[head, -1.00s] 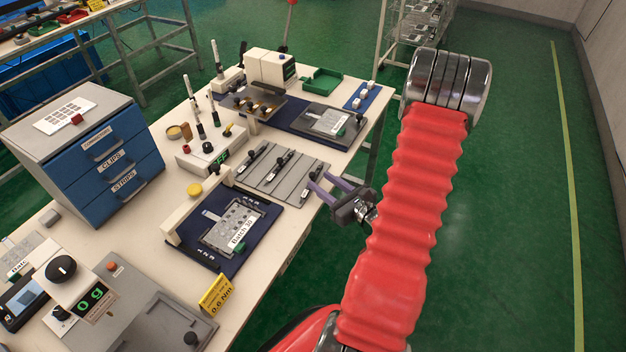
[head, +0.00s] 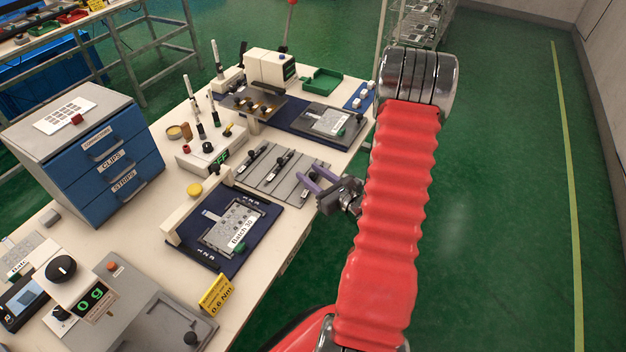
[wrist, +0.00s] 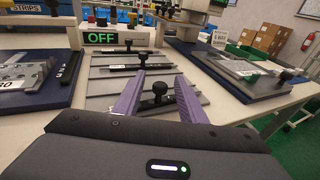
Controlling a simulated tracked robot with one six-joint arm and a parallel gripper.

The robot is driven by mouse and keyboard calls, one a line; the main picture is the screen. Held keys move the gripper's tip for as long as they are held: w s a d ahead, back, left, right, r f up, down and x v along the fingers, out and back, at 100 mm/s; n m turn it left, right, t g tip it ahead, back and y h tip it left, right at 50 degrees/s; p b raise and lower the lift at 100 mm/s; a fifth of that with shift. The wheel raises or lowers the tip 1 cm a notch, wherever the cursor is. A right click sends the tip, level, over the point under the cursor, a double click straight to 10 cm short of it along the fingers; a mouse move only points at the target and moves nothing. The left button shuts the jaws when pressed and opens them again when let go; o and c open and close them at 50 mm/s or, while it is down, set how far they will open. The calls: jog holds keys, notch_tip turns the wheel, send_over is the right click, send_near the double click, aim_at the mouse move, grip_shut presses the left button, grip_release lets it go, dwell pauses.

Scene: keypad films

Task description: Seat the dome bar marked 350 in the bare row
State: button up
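Several dark bars with black knobs lie on a grey slotted rack (head: 262,184) in the head view: a left bar (head: 252,158), a middle bar (head: 279,166) and a right one partly behind my gripper. No 350 mark is legible. My gripper (head: 311,178) is open at the rack's right end. In the wrist view its purple fingers (wrist: 157,84) stand apart, with the nearest bar's black knob (wrist: 160,89) showing between them; I cannot tell whether they touch it. The front keypad plate (head: 228,232) sits on a dark blue fixture; I cannot make out its bare row.
A box reading OFF (wrist: 100,38) stands behind the rack. Another plate (head: 328,121) lies on a blue mat farther back. A blue drawer cabinet (head: 110,160) stands left, and a scale (head: 95,300) is at the front. Open floor lies right of the table.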

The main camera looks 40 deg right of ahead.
dwell(0.3)
grip_shut()
dwell(0.3)
